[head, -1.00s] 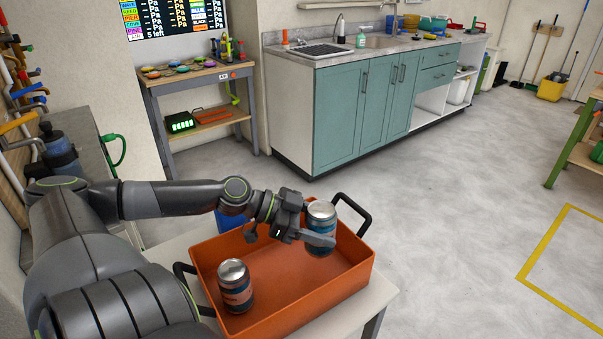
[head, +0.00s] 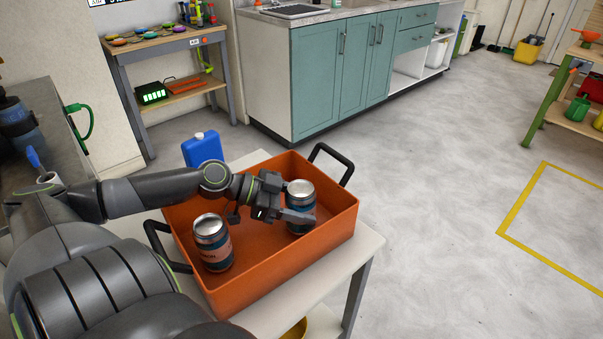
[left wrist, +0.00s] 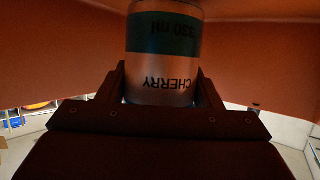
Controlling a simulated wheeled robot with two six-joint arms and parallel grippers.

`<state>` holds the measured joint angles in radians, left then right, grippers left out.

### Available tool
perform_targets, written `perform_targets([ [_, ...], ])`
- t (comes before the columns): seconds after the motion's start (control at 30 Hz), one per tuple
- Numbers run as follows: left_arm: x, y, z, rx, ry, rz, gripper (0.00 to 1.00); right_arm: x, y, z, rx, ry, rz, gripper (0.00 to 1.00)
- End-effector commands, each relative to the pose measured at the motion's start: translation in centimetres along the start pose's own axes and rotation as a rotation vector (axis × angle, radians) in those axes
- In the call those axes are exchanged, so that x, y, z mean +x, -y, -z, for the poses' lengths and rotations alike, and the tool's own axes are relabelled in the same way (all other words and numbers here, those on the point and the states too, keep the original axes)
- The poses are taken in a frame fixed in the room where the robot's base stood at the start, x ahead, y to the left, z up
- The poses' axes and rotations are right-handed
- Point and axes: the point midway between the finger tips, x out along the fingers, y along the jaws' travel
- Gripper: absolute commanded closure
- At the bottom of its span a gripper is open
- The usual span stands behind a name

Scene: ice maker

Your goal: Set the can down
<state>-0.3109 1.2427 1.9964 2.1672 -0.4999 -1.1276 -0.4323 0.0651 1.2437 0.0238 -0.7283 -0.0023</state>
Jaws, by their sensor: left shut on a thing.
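My left gripper (head: 286,208) is shut on a can (head: 301,197) inside the orange tray (head: 262,288), near its right end. The can is upright, with a silver top and a dark teal band. In the left wrist view the can (left wrist: 165,65) sits between both fingers, and its label reads "CHERRY" upside down. The can is low in the tray; I cannot tell whether its base touches the tray floor. A second can (head: 213,243) stands upright in the tray's front left part, apart from the gripper. My right gripper is not in view.
The tray stands on a pale table (head: 350,255) and has black handles (head: 333,160) at its ends. A blue jug (head: 202,148) stands behind it. Teal cabinets (head: 355,70) are at the back.

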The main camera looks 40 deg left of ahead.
Motion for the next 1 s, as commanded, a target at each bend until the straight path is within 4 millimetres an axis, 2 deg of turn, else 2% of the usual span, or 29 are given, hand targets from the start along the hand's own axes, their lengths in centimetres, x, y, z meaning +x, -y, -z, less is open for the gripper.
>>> perform_targets([
  [0.47,0.19,0.02,-0.38,-0.001,-0.002,0.000,0.75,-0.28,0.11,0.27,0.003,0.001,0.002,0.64],
  [0.5,0.21,0.03,-0.50,0.000,0.000,0.001,0.40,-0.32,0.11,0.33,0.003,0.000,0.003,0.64],
  [0.67,0.19,0.02,-0.47,0.000,0.000,0.000,0.19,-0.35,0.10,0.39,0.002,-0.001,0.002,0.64],
  [1.0,0.10,0.00,-0.28,0.001,0.001,0.000,0.19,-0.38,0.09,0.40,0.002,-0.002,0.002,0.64],
])
